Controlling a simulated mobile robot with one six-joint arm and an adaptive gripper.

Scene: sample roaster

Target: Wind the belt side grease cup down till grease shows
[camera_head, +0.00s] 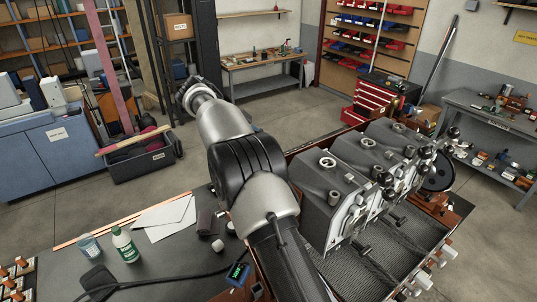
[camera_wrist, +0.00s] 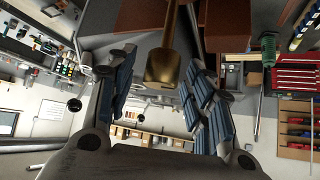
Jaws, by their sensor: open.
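The sample roaster (camera_head: 345,190) is a grey metal machine with several units in a row, standing right of my arm in the head view. My gripper (camera_wrist: 160,80) shows in the wrist view, its two blue-padded fingers spread wide apart. A brass-coloured piece (camera_wrist: 164,66) with a wide end and a narrow stem shows between the fingers in the picture. I cannot tell whether it is the belt side grease cup, and no contact with the fingers shows. In the head view my arm covers part of the roaster's left side, and my gripper cannot be made out. No grease can be made out.
A dark bench top (camera_head: 165,245) at the front left carries a green bottle (camera_head: 125,246), a jar (camera_head: 90,247) and white papers (camera_head: 168,216). A black cable crosses it. A grey bin (camera_head: 145,162) stands on the floor. Open floor lies behind my arm.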

